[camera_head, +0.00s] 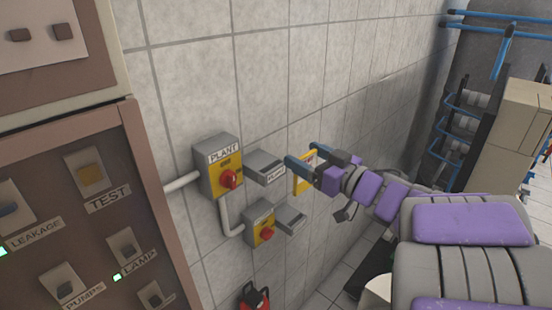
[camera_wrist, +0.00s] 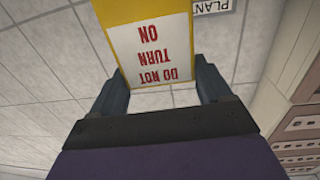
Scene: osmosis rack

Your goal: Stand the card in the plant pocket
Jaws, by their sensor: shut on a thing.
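The card (camera_wrist: 150,45), yellow with a white panel and red "DO NOT TURN ON" text, is between the fingers of my gripper (camera_wrist: 160,85). The text is upside down in the wrist view. In the head view my gripper (camera_head: 301,157) is shut on the card (camera_head: 303,184), whose yellow edge shows below the fingers. The plant pocket (camera_head: 264,166) is a grey holder on the wall, right of the yellow-and-grey PLANT switch box (camera_head: 220,167) with its red knob. The card is to the right of this pocket, apart from it in the picture.
A second switch box (camera_head: 259,225) and grey pocket (camera_head: 290,217) are mounted below. A brown control panel (camera_head: 90,210) fills the left. A red padlock-like object (camera_head: 254,297) is at the bottom. Blue pipes and a rack (camera_head: 465,120) stand at right.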

